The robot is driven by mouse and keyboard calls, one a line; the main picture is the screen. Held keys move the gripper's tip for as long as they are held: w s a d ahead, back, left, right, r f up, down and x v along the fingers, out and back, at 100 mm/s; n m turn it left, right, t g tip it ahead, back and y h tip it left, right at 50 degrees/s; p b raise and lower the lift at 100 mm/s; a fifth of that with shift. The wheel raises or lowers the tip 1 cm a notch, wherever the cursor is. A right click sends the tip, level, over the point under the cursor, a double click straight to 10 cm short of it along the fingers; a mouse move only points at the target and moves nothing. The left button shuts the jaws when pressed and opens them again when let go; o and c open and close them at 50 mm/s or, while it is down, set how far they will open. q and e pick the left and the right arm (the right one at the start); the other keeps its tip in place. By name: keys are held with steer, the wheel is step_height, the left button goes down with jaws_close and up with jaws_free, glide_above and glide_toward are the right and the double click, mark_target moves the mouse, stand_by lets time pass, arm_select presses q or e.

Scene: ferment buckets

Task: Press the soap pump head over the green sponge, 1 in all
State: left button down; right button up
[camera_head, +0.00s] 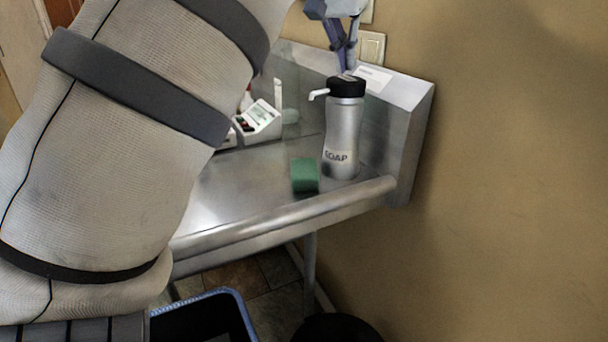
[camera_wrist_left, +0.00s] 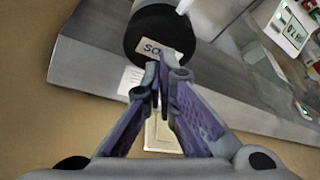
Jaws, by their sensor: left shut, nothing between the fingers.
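The soap dispenser (camera_head: 342,130) is a silver bottle marked SOAP, upright on the metal counter near its right end. Its black pump head (camera_head: 346,88) has a white spout (camera_head: 318,94) pointing left. The green sponge (camera_head: 304,176) lies on the counter left of the bottle's base, roughly below the spout. My left gripper (camera_head: 348,70) is shut and empty, fingers pointing down at the top of the pump head. In the left wrist view, the closed fingertips (camera_wrist_left: 161,84) overlap the edge of the black pump head (camera_wrist_left: 158,34); I cannot tell whether they touch it. My right gripper is not in view.
The metal counter (camera_head: 235,195) has a raised side panel (camera_head: 411,140) at the right, by the tan wall. A white device with a display (camera_head: 260,120) stands farther left. A blue-rimmed bin (camera_head: 238,305) is below. My left arm covers the left side.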

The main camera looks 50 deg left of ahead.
arm_select(q)
steer(key=shift+f, duration=1.35)
steer(key=shift+r, duration=1.4)
steer(key=shift+r, duration=0.1)
step_height(320, 180, up, 5)
steer(key=shift+w+f, duration=0.1)
steer(key=shift+r, duration=0.55)
